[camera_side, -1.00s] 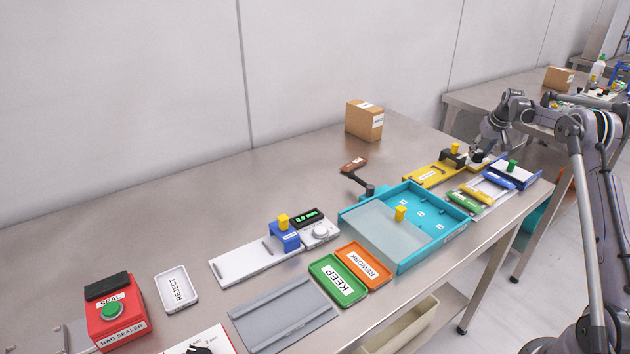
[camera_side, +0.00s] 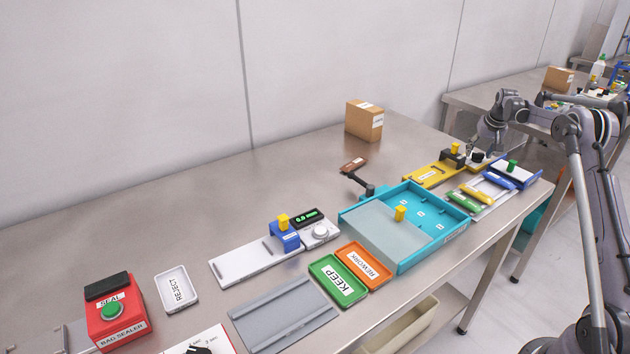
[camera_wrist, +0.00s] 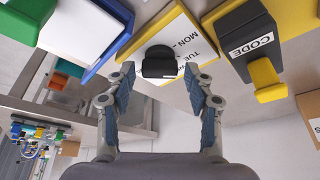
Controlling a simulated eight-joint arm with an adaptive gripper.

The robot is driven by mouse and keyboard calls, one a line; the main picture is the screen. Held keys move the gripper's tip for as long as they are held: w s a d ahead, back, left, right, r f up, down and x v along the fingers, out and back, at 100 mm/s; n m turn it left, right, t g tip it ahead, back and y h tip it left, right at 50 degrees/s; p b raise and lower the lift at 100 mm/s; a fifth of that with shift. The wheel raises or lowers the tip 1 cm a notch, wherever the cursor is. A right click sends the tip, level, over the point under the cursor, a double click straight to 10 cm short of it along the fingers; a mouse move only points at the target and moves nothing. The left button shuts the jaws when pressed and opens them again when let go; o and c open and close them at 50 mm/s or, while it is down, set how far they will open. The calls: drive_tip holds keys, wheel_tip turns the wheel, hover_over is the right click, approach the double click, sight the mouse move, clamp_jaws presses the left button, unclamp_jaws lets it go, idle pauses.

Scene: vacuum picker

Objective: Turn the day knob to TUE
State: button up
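The day knob (camera_wrist: 159,62) is black and sits on a white dial plate with a yellow edge (camera_wrist: 188,22). The printed words MON and TUE show beside it, with another label partly hidden. In the side view the knob (camera_side: 478,157) is a small dark shape at the far end of the table. My gripper (camera_wrist: 159,72) is open, its blue-padded fingers apart on either side of the knob in the wrist view, with nothing between them gripped. In the side view my gripper (camera_side: 471,150) is close above the knob. Which day the knob points to is unclear.
The yellow CODE unit with a black block (camera_wrist: 250,42) stands right beside the dial in the wrist view. A blue-edged white tray (camera_side: 515,172) is on the dial's other side. A teal tray (camera_side: 447,237) and a cardboard box (camera_side: 364,121) stand farther off.

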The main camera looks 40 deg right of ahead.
drive_tip(key=shift+r, duration=0.1)
drive_tip(key=v, duration=1.1)
drive_tip(key=shift+s+r, duration=0.15)
drive_tip(key=shift+r, duration=0.2)
drive_tip(key=shift+a, duration=0.1)
drive_tip(key=s+a+r+n+t+y, duration=0.1)
drive_tip(key=a+r+n, duration=0.15)
drive_tip(key=a, duration=1.25)
drive_tip(key=s+a+r+n+t, duration=0.15)
drive_tip(key=a+r, duration=0.25)
drive_tip(key=a, duration=1.1)
drive_tip(key=s+a+f+n+y, duration=0.1)
drive_tip(key=s+a+f+n, duration=0.1)
drive_tip(key=s+a+f, duration=0.2)
drive_tip(key=s+a+f+n+t+y, duration=0.1)
drive_tip(key=s+a+f+n, duration=0.2)
drive_tip(key=s+a, duration=0.7)
drive_tip(key=a+f, duration=0.1)
drive_tip(key=a, duration=0.4)
drive_tip(key=shift+s+a+f, duration=0.15)
drive_tip(key=shift+s+f, duration=0.1)
drive_tip(key=shift+s, duration=0.05)
